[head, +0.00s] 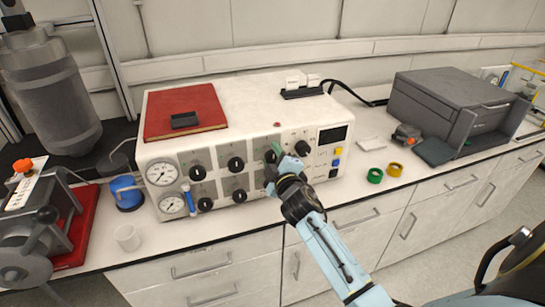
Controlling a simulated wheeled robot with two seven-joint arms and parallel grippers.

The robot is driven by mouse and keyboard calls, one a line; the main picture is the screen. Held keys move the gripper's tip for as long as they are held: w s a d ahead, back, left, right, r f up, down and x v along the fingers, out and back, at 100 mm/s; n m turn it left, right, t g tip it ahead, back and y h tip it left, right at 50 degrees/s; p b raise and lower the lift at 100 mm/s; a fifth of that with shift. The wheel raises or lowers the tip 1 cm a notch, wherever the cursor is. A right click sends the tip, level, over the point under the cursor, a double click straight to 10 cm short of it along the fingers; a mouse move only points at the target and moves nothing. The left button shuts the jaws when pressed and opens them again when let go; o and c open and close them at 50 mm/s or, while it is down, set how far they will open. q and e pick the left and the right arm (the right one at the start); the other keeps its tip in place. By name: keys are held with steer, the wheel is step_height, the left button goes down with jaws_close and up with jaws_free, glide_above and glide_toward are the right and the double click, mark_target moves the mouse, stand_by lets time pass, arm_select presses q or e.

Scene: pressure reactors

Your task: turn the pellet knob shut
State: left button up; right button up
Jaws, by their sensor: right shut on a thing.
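A white control box (230,108) stands on the bench, its front panel carrying two gauges and several black knobs, such as one at upper left (235,163) and one below it (239,196). My right gripper (273,161) is against the right-middle of the panel, at the knob column there. It is shut on a knob, which the fingers and wrist mostly hide. A bit of green shows at the fingertips. I cannot read the knob labels or tell how far the held knob is turned. My left gripper is not in view.
A red book (185,108) lies on the box. A white cup (127,237) and blue-topped container (126,192) stand left. A larger black knob (302,148) sits just right of my gripper.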

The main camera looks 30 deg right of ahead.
stand_by(0.3)
steer(key=o, duration=1)
steer(key=shift+c, duration=0.2)
steer(key=shift+s, duration=0.1)
steer(key=v, duration=1.3)
steer(key=shift+b, duration=0.35)
steer(key=shift+s, duration=0.1)
